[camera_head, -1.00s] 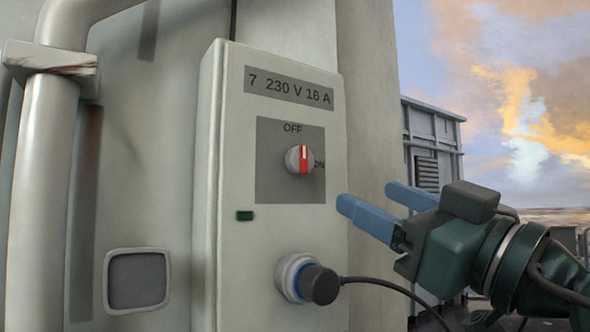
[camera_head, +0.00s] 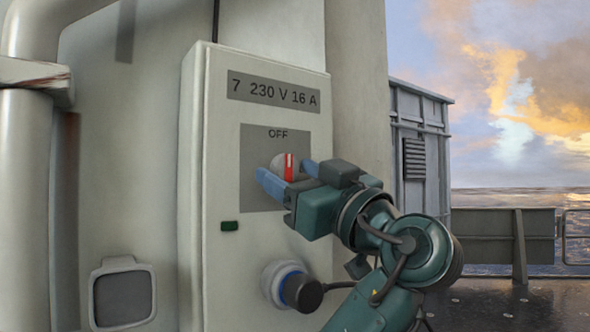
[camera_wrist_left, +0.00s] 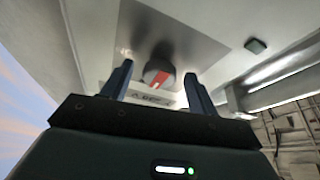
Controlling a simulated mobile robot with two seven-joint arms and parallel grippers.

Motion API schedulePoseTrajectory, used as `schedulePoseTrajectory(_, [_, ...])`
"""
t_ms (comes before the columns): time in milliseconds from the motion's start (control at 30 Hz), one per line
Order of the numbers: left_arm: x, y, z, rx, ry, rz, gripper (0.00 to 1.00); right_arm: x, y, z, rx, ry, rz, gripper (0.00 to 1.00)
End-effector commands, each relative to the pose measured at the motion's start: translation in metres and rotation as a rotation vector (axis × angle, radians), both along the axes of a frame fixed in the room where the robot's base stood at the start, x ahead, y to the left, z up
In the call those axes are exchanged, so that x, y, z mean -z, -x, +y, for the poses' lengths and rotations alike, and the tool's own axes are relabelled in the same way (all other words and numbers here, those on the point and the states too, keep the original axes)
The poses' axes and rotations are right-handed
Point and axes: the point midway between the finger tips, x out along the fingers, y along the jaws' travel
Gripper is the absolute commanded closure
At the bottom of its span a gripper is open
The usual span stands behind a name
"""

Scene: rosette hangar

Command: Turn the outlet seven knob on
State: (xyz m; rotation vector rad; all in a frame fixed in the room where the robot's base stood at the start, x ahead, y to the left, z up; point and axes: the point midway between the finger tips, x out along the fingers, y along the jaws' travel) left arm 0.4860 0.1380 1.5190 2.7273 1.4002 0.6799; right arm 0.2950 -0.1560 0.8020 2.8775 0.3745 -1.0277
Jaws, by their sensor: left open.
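The outlet seven knob (camera_head: 279,165) is a round grey-white dial with a red and white stripe on a dark grey plate. Its stripe stands upright, toward the OFF label (camera_head: 278,134). The ON label is hidden behind my gripper. My left gripper (camera_head: 287,178) is open in front of the plate, its blue fingers on either side of the knob's lower part. In the left wrist view the knob (camera_wrist_left: 157,73) shows between the two spread fingertips. I cannot tell whether they touch it. My right gripper is not in view.
The outlet box (camera_head: 211,150) is labelled 7 230 V 16 A. A plug (camera_head: 301,292) with a black cable sits in its socket below the knob. A dark green indicator (camera_head: 230,226) is at lower left. A thick pipe (camera_head: 24,200) runs at the far left.

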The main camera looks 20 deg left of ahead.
Motion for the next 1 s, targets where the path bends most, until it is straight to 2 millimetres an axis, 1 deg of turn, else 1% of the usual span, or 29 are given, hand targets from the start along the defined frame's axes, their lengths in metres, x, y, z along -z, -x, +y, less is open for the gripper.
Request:
schedulePoseTrajectory(167, [0.0004,0.0,0.0001,0.0,0.001,0.001,0.41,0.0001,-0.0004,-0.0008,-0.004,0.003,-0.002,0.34])
schedulePoseTrajectory(700, [0.0004,0.0002,-0.0003,0.0,0.001,0.001,0.84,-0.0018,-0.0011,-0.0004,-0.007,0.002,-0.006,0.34])
schedulePoseTrajectory(733, [0.0004,0.0002,-0.0003,0.0,0.001,0.001,0.85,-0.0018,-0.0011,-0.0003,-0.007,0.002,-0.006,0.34])
schedulePoseTrajectory(1000, [0.0021,0.0006,0.0,0.001,-0.016,0.026,0.85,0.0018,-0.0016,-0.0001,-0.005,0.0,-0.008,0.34])
